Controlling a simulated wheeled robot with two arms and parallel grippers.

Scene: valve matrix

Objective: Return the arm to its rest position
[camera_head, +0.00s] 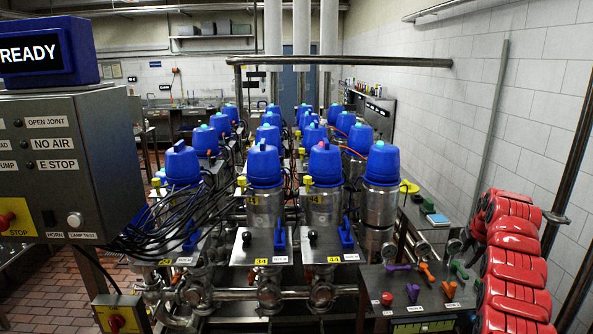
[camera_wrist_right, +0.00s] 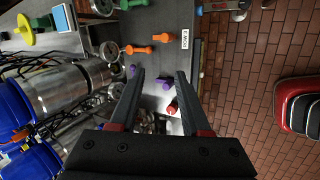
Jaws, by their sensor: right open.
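My right arm (camera_head: 513,262), red and segmented, rises along the right side of the head view, beside the small panel and close to the white tiled wall. Its fingers cannot be made out there. In the right wrist view my right gripper (camera_wrist_right: 160,74) shows two dark fingers held apart, with nothing between them. Beyond the fingers lies the grey panel top (camera_wrist_right: 195,55), with a purple handle (camera_wrist_right: 164,84) and a red knob (camera_wrist_right: 171,107) seen past the gap. The gripper appears clear of them. My left arm and left gripper are not in view.
Blue-capped valves (camera_head: 263,165) fill the middle. A control box (camera_head: 65,165) with a READY display (camera_head: 38,53) stands left. The panel holds orange (camera_head: 449,289), purple (camera_head: 412,292) and green (camera_head: 459,270) pieces. Brick-tiled floor (camera_wrist_right: 250,60) is open beside the panel.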

